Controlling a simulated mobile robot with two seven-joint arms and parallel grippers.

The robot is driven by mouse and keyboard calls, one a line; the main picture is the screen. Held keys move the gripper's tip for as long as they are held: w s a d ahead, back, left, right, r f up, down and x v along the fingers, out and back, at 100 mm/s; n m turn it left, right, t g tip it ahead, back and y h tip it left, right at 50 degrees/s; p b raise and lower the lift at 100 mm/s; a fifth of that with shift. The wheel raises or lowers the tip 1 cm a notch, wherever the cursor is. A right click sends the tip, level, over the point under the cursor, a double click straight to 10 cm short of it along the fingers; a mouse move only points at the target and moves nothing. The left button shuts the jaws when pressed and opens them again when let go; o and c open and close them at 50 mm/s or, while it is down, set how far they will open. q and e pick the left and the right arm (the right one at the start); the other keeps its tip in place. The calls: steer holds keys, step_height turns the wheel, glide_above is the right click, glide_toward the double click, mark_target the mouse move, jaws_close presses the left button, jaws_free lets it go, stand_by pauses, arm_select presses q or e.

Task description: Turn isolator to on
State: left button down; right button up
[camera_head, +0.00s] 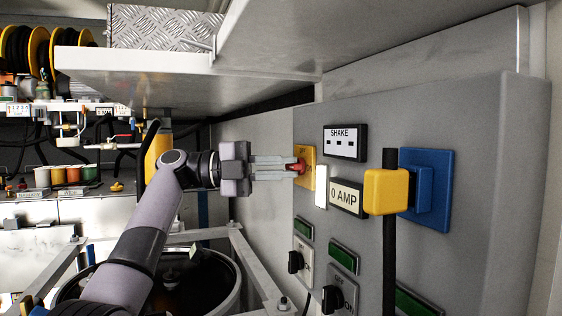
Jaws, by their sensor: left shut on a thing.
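The isolator is a red handle (299,167) on a yellow plate (308,178), mounted on the grey panel in the middle of the head view. Small lettering on the plate is too small to read, so I cannot tell the handle's setting for sure. My left gripper (296,168) reaches in from the left, level with the handle, and its fingers are shut on it. The fingers hide part of the handle. My right gripper is not in view.
A SHAKE display (345,142) and a 0 AMP display (346,197) sit right of the isolator. A yellow plug (386,191) with a black cable sticks out from a blue socket (433,188). Black knobs (296,262) are below. A grey shelf (180,75) overhangs above my arm.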

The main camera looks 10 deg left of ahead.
arm_select(q)
steer(key=shift+m, duration=0.5)
steer(key=c, duration=1.1)
jaws_free()
steer(key=shift+c, duration=0.2)
steer(key=shift+a, duration=0.1)
steer(key=s+a+b, duration=0.1)
steer(key=a, duration=0.6)
steer(key=shift+s, duration=0.2)
steer(key=shift+d, duration=0.1)
